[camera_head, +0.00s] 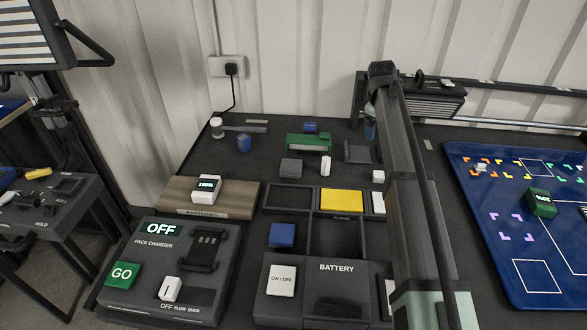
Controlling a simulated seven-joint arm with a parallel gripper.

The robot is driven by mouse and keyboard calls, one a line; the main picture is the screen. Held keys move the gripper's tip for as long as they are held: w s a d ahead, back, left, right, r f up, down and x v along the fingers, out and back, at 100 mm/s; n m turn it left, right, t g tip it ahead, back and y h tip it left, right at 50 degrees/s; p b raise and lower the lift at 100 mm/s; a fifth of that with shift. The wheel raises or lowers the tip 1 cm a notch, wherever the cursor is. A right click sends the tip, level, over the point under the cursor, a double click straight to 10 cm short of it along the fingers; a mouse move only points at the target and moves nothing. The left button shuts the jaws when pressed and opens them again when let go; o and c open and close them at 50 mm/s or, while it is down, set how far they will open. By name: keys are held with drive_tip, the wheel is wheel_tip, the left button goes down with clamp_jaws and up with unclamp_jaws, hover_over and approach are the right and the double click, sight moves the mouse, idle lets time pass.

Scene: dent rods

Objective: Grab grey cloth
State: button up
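Two grey items lie on the dark table and could be the grey cloth. One is a flat grey square (357,153) at the back, just left of my arm. The other is a smaller grey piece (291,168) farther left, which looks more like a block. I cannot tell for sure which one is cloth. My arm rises from the bottom right toward the back, and its far end is near the flat square. My gripper's fingers are not visible; the arm link may hide them.
A green block (309,142), a white piece (326,165) and a blue block (244,144) stand nearby. In front is a divided tray (290,211) with a yellow piece (341,200). A pack charger (160,272) sits front left, a blue board (500,170) right.

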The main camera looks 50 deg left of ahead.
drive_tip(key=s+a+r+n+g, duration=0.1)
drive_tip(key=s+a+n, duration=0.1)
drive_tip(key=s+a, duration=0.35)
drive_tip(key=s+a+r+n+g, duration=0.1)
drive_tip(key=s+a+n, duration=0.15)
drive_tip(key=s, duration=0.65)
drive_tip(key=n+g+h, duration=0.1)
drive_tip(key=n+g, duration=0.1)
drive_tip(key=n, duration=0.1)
hover_over(288, 164)
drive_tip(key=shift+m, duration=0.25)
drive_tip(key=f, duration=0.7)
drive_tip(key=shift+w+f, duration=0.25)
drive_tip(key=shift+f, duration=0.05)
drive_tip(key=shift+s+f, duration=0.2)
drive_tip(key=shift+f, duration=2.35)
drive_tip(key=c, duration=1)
